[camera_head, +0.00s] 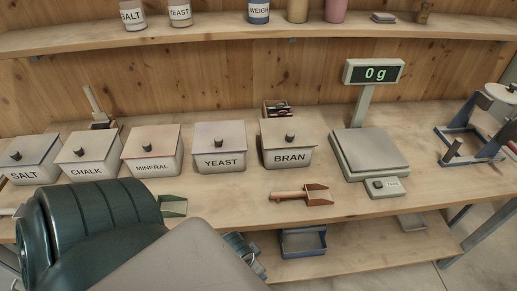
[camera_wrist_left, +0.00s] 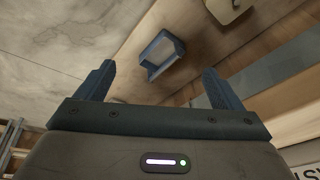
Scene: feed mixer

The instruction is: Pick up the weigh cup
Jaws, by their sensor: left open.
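The weigh cup (camera_head: 259,12), a white and blue cup marked WEIGH, stands on the upper shelf between a white YEAST jar and a tan container; its top is cut off by the picture edge. My left arm comes in low from the left. Part of its end (camera_head: 243,252) shows below the bench front, far below the cup. In the left wrist view my left gripper (camera_wrist_left: 158,70) has its two fingers wide apart with nothing between them. The cup is not in that view. My right gripper is not in view.
The bench holds lidded bins, including a BRAN bin (camera_head: 287,144), a scale (camera_head: 370,152) reading 0 g, a wooden-handled scoop (camera_head: 300,195) and a metal stand (camera_head: 475,135). A blue open tray (camera_head: 303,241) sits on the lower shelf. The upper shelf (camera_head: 220,34) overhangs the back.

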